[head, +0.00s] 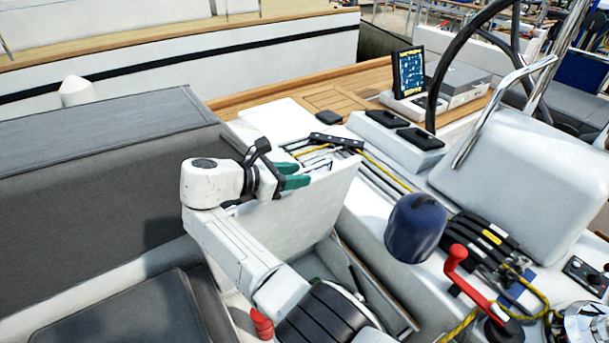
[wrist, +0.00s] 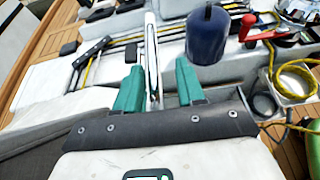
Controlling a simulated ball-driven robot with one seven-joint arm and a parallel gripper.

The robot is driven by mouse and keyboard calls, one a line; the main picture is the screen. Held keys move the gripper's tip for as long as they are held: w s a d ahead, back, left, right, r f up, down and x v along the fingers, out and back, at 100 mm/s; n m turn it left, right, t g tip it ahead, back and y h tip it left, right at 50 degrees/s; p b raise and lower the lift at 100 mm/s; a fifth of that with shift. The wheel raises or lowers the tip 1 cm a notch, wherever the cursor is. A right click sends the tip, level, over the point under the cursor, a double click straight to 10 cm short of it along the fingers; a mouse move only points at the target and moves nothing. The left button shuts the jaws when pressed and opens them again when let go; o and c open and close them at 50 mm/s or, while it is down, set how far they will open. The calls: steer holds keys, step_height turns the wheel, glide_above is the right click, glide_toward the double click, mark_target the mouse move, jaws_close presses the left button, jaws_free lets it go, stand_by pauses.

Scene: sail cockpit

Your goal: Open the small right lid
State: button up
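The small lid is a flat white panel (head: 318,205), raised steeply on edge in the head view. A recessed compartment (head: 358,272) shows open beside its lower edge. In the wrist view the lid appears edge-on as a thin white strip (wrist: 152,60). My gripper (head: 301,175) has green fingers and is at the lid's upper left edge. In the wrist view my gripper (wrist: 160,68) is spread, with the lid's edge between the fingers. A gap shows between the right finger and the lid; whether the left finger touches it I cannot tell.
A dark blue covered winch (head: 415,228) and a red handle (head: 456,258) stand right of the lid. Yellow and black ropes (head: 385,168) run behind it. A grey cushioned bench (head: 90,190) lies left. A steering wheel (head: 445,70) stands at the back right.

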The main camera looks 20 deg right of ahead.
steer(key=b+v, duration=0.1)
steer(key=v, duration=0.6)
stand_by(0.3)
